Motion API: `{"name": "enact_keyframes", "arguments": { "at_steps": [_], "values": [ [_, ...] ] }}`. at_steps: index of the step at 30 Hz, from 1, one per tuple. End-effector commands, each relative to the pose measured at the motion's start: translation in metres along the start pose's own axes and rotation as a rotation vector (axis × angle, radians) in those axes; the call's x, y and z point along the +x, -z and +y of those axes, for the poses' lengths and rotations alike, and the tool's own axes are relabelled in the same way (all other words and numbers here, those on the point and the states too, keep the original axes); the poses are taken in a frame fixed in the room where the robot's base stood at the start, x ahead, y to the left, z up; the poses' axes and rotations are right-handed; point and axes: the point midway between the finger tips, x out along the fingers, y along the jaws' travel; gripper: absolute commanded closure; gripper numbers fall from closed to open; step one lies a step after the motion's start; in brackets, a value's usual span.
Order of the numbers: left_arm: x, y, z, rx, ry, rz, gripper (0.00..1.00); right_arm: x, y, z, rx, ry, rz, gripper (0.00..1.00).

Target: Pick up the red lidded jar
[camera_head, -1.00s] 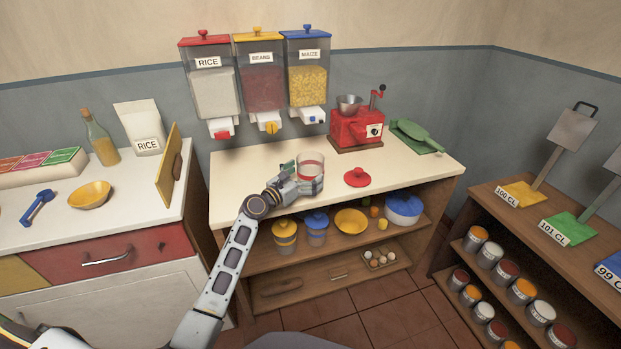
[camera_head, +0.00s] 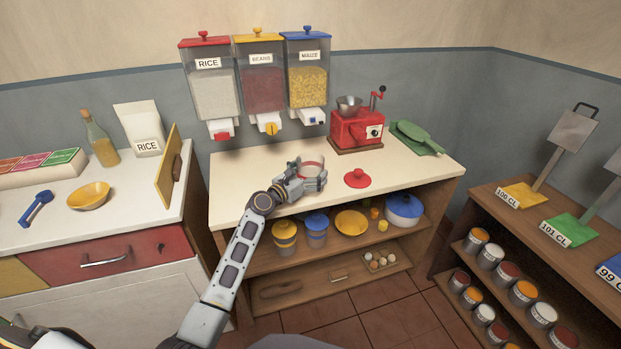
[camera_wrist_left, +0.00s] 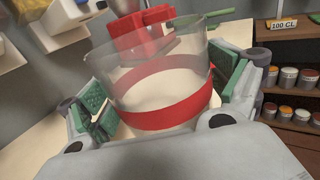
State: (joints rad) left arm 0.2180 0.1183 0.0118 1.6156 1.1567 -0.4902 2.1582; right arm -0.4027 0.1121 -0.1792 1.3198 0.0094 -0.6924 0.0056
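The jar (camera_head: 311,167) is clear glass with a red band and stands upright, without a lid, on the cream counter. The red lid (camera_head: 357,179) with a knob lies on the counter to its right. My left gripper (camera_head: 314,182) is at the jar, with its fingers reaching around it. In the left wrist view the jar (camera_wrist_left: 165,112) fills the space between the green finger pads (camera_wrist_left: 165,100). A small gap shows at the right pad; contact at the left pad is unclear. The gripper looks open. My right gripper is not in view.
A red grinder (camera_head: 357,127) stands behind the jar, with a green scoop-like item (camera_head: 417,137) to its right. Several dispensers (camera_head: 263,85) hang on the wall above. A wooden board (camera_head: 168,170) stands upright on the left counter. The counter's front right is clear.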

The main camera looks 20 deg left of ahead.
Motion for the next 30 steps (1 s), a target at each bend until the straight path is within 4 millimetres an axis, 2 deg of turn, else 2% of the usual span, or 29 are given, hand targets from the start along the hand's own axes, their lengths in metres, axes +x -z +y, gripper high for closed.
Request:
{"name": "enact_keyframes", "arguments": {
  "at_steps": [2, 10, 25, 30],
  "values": [
    [0.0, 0.0, 0.0, 0.0, 0.0, 0.0, 0.26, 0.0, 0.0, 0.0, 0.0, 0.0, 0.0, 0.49],
    [0.0, 0.0, 0.0, 0.0, 0.0, 0.0, 0.6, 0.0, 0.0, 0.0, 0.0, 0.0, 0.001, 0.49],
    [0.0, -0.007, 0.0, 0.0, 0.0, -0.003, 0.6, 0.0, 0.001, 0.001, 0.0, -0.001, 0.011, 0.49],
    [0.0, -0.015, 0.0, 0.001, 0.0, -0.004, 0.6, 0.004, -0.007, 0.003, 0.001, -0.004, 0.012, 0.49]
  ]
}}
